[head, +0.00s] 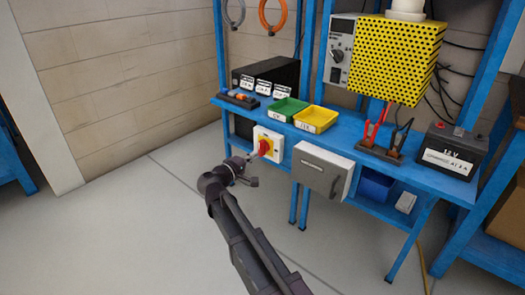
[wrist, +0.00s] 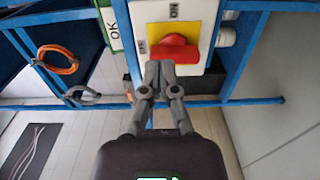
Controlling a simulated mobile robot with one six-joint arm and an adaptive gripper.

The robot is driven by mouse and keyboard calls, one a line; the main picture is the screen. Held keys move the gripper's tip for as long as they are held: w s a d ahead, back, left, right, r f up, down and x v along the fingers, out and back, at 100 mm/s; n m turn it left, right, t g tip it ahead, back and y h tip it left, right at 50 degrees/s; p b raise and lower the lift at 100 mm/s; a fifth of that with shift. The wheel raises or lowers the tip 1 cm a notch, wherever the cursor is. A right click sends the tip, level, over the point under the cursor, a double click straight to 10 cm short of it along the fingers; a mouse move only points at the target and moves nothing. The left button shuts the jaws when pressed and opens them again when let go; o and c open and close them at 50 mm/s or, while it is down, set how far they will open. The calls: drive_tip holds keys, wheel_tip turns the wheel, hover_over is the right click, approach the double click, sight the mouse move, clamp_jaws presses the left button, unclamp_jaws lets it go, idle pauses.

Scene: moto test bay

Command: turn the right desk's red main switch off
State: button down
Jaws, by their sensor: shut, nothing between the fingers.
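The red main switch (head: 265,147) sits on a yellow plate on a white box at the front edge of the blue desk (head: 345,150). In the wrist view the red handle (wrist: 178,52) lies across the yellow plate (wrist: 186,32). A dark mark shows above it and another, hard to read, left of it. My gripper (head: 253,158) is at the switch, with its fingers shut and empty. In the wrist view my gripper (wrist: 159,66) has its tips at the handle's lower left edge. I cannot tell whether they touch it.
A grey drawer box (head: 322,172) with a handle hangs right of the switch. Green (head: 288,109) and yellow (head: 316,119) trays stand on the desk above. A black 12 V battery (head: 452,150) stands at the right end. The floor left of the desk is clear.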

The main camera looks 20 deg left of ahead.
drive_tip(key=shift+v, duration=0.9)
